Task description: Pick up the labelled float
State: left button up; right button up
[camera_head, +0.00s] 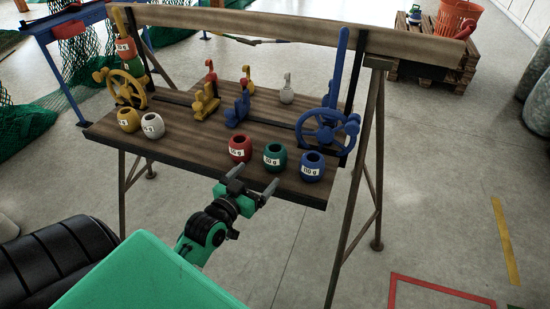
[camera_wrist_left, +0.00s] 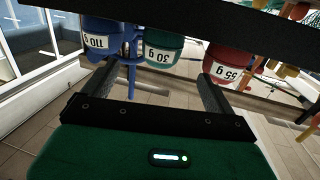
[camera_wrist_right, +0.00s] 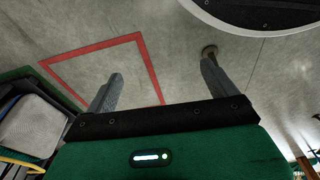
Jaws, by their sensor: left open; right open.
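Several labelled floats stand on the wooden bench. Along its front edge are a red float (camera_head: 239,148), a green float (camera_head: 275,156) and a blue float (camera_head: 312,166). A yellow float (camera_head: 128,119) and a white float (camera_head: 152,125) stand farther left. My left gripper (camera_head: 254,181) is open and empty, just in front of the bench edge near the red and green floats. My right gripper (camera_wrist_right: 162,70) is open and empty above the floor.
The bench (camera_head: 205,150) carries a yellow handwheel (camera_head: 128,88), a blue handwheel (camera_head: 327,131) and small coloured fittings. Stacked floats (camera_head: 126,48) stand at its left. A bench leg (camera_head: 357,200) is at right. A red floor outline (camera_head: 440,291) and open floor lie beyond.

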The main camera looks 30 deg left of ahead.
aim_at(270, 162)
pick_arm(q)
jog(key=w, duration=0.8)
jog(key=shift+w+a+f, duration=0.2)
jog(key=shift+w+f, duration=0.05)
jog(key=shift+w, duration=0.05)
jog(key=shift+w+a+f, duration=0.15)
jog(key=shift+w, duration=0.95)
jog(key=shift+w+a+f, duration=0.1)
jog(key=shift+w, duration=0.95)
jog(key=c, duration=1.2)
pick_arm(e)
jog(key=shift+s+d+f, duration=0.1)
jog(key=shift+f, duration=0.65)
